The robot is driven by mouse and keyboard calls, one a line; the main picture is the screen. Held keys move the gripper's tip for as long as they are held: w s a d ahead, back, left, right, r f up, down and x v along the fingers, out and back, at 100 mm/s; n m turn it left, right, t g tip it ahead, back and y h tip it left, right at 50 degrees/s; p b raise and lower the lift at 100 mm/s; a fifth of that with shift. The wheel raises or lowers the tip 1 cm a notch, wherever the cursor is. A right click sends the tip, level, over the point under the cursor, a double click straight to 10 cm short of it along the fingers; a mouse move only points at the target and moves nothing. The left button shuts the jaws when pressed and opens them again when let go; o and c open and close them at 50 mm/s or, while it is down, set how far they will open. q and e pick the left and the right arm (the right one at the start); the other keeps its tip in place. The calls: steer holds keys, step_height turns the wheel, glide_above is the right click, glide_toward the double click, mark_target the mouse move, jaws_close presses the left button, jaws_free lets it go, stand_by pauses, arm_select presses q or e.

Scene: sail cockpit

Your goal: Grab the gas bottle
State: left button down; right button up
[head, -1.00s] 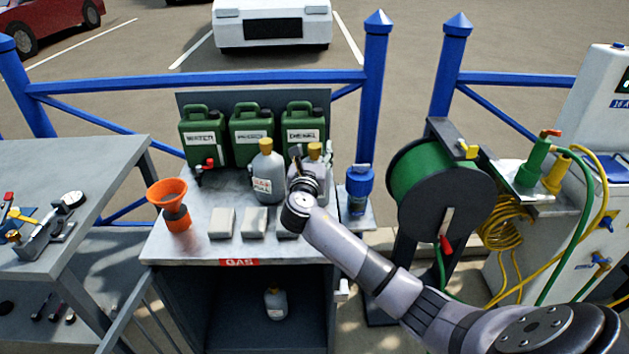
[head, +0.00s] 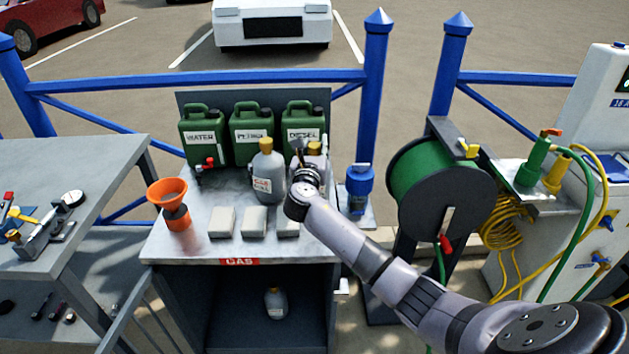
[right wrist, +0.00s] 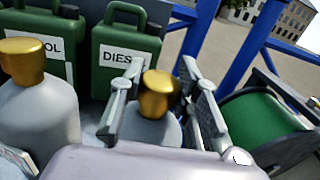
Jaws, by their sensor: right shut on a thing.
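A grey gas bottle with a yellow cap (head: 315,150) stands at the right of the grey counter, largely hidden behind my right gripper (head: 308,160) in the head view. In the right wrist view the two fingers stand on either side of this bottle (right wrist: 155,128), shut on it below the yellow cap. A second grey gas bottle (head: 268,178) with a red-lettered label stands upright just left of it. A third, smaller-looking gas bottle (head: 276,304) is on the shelf below, above which a red GAS sign shows. My left gripper is not in view.
Green jerrycans (head: 252,138) stand behind the bottles. Grey blocks (head: 254,223) lie in front, and an orange funnel (head: 167,190) stands at the left. A blue filter-like canister (head: 359,183) and green hose reel (head: 425,178) are to the right.

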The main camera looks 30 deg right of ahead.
jaws_close()
stand_by(0.3)
